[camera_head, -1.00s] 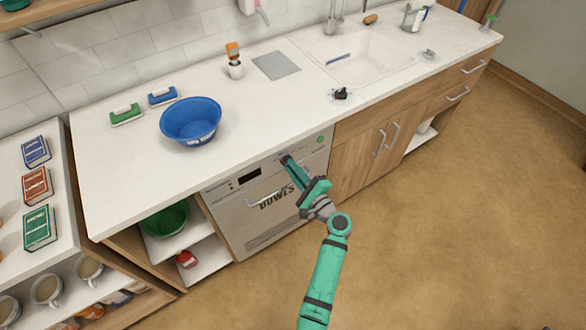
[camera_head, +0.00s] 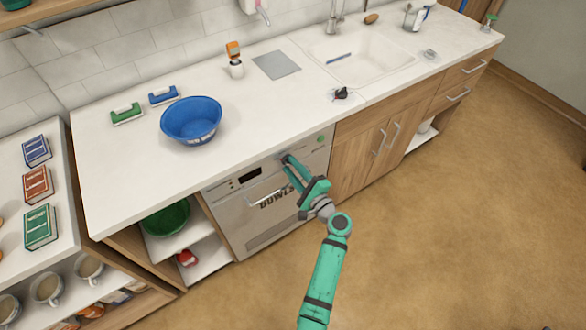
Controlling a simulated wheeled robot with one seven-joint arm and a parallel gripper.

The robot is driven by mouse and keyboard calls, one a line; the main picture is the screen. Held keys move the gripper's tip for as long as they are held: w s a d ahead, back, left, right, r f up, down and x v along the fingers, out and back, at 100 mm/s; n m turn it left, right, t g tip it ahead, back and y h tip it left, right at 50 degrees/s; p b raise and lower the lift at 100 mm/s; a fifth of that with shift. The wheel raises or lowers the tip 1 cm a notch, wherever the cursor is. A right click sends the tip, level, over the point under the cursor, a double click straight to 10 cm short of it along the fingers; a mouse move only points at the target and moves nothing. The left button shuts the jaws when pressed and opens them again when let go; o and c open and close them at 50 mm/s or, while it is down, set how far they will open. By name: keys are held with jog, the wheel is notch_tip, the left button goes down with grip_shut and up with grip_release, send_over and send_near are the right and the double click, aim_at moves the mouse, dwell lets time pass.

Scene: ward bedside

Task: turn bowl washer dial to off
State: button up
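The bowl washer (camera_head: 240,222) is a grey front-loading machine under the counter, with "BOWLS" lettering partly covered by my arm. Its control strip has a dark display (camera_head: 249,175) at the left and a green round mark (camera_head: 320,139) at the right. My gripper (camera_head: 284,159) is at the upper middle of this strip, its fingertips at or against the panel. The dial is not clearly visible; the gripper covers the spot where its tips meet the panel. Whether the fingers are open or shut is too small to tell.
A handle bar (camera_head: 265,196) crosses the washer's door just left of my gripper. The white counter (camera_head: 270,115) overhangs the panel above and holds a blue bowl (camera_head: 191,119). Wooden cabinet doors (camera_head: 362,160) stand to the right. The floor (camera_head: 440,230) at the right is clear.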

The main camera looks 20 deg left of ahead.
jog(key=shift+d, duration=0.15)
jog(key=v, duration=1)
jog(key=shift+s+d, duration=0.2)
jog(key=shift+s, duration=0.1)
jog(key=s+d+f+h, duration=0.3)
jog(key=s+f+h, duration=0.3)
jog(key=s+f, duration=0.45)
jog(key=s+d+f+n+t+h, duration=0.1)
jog(key=s+d+h, duration=0.1)
jog(key=s, duration=0.3)
jog(key=s+d+f+n+h, duration=0.2)
jog(key=s+h, duration=0.1)
jog(key=s, duration=0.2)
jog(key=s+d+r+n+t+h, duration=0.3)
jog(key=s+r+n, duration=0.7)
jog(key=s+r, duration=0.7)
notch_tip(320, 180, up, 3)
jog(key=shift+d+f, duration=0.2)
jog(key=shift+d, duration=0.25)
